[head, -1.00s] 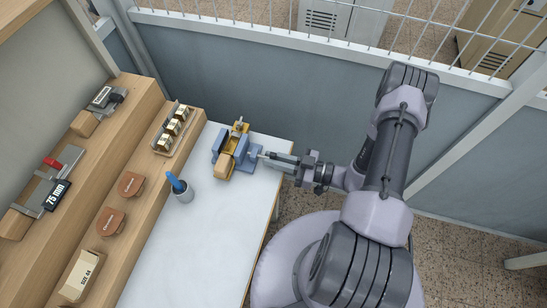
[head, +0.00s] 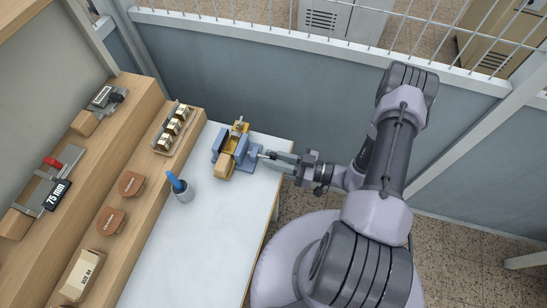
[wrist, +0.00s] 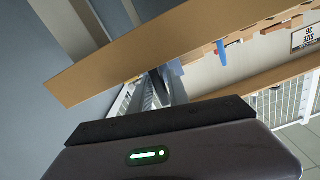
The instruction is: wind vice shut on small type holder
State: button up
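The blue vice (head: 250,160) stands at the far end of the white bench. The small type holder (head: 224,165), yellow with a wooden handle, sits between its jaws and points toward the near side. The right jaw is close against the holder; I cannot tell whether it is pressed tight. My gripper (head: 270,156) is at the right of the vice, its fingers closed around the end of the vice's handle (head: 262,154). In the wrist view the fingers and a sliver of blue vice (wrist: 176,67) show, but the handle is mostly hidden.
A wooden stepped shelf (head: 150,185) on the left carries foil rolls, stamps and holders. A grey fence panel (head: 330,108) is close behind the bench. The near bench top is clear.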

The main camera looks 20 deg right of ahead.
dwell(0.3)
jog(key=p+v, duration=0.1)
jog(key=v, duration=1.6)
jog(key=shift+s+d, duration=0.15)
